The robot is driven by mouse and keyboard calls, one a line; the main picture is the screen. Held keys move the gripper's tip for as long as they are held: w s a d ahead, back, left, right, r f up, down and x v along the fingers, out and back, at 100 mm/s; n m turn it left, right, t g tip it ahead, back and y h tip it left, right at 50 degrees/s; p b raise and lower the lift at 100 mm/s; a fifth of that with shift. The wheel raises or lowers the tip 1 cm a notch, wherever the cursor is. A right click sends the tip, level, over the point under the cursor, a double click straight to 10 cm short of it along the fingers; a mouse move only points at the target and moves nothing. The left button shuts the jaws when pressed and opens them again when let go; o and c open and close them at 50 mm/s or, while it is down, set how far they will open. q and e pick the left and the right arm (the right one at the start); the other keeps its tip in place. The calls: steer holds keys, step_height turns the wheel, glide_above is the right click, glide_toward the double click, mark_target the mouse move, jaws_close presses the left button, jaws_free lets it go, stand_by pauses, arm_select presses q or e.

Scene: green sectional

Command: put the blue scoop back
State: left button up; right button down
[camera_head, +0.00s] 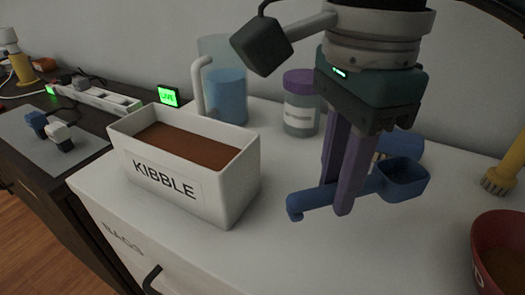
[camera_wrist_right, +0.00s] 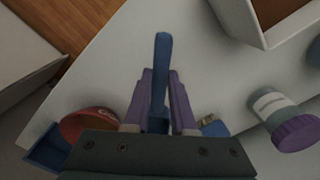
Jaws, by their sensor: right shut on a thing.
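The blue scoop (camera_head: 312,197) is held in my right gripper (camera_head: 345,208), whose purple fingers are shut on its handle. Its cup (camera_head: 405,180) points right and its hooked handle end points left. The scoop appears to be above the white counter, right of the kibble bin and apart from it. In the right wrist view the blue handle (camera_wrist_right: 162,60) sticks out between the fingertips (camera_wrist_right: 157,105). The white bin (camera_head: 232,190) is labelled KIBBLE and holds a brown fill; its corner (camera_wrist_right: 268,30) shows in the wrist view. My left gripper is out of view.
A jar with a purple lid (camera_head: 300,105) and a blue-filled clear container (camera_head: 226,92) stand behind. A red bowl (camera_head: 497,235) is at the right edge, near a yellow object (camera_head: 497,180). A blue-and-tan item (camera_head: 402,144) is partly hidden behind the scoop. The front counter is clear.

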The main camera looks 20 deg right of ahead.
mark_target(322, 242)
step_height(322, 242, down, 7)
steer(key=shift+r+b, duration=0.1)
steer(key=shift+b, duration=0.4)
steer(key=shift+r, duration=0.1)
steer(key=c, duration=1.2)
jaws_free()
steer(key=shift+f, duration=0.2)
steer(key=o, duration=0.5)
steer(key=shift+c, duration=0.2)
steer(key=shift+r, duration=0.1)
